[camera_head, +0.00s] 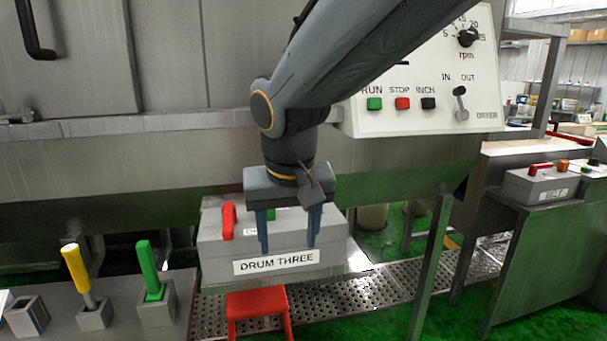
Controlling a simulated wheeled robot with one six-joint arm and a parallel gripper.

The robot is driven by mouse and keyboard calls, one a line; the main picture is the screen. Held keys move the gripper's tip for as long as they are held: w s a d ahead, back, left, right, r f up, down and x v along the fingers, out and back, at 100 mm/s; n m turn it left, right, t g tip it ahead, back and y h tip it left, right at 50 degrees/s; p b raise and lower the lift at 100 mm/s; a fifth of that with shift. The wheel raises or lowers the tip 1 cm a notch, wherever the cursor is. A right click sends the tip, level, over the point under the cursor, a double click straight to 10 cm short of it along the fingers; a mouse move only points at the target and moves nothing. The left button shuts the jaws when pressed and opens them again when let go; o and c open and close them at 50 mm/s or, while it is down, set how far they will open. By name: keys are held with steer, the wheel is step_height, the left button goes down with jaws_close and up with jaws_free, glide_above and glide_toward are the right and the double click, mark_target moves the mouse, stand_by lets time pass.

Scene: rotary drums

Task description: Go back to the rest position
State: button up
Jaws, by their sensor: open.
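My gripper (287,244) points down with its two blue fingers apart, and nothing shows between them. It is in front of or over a grey control box (215,262) labelled DRUM THREE. The box carries a red lever (228,221) at its left and a green part (271,215) partly hidden behind the gripper. I cannot tell whether the fingertips touch the box. My arm reaches down from the top right and covers part of the machine behind.
A white panel (430,115) with RUN, STOP and INCH buttons is behind the arm. Yellow (76,267) and green (148,265) handles stand at lower left. A red stool (258,302) is below the box. A BELT box (543,184) is at right.

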steer(key=s+d+f+m+g, duration=0.1)
steer(key=s+d+f, duration=0.2)
steer(key=d+f, duration=0.5)
steer(key=s+d+f+m+g, duration=0.1)
steer(key=s+d+f, duration=0.3)
steer(key=d+f, duration=0.5)
steer(key=d+g, duration=0.1)
steer(key=d, duration=0.4)
steer(key=shift+s+h, duration=0.2)
steer(key=shift+h, duration=0.1)
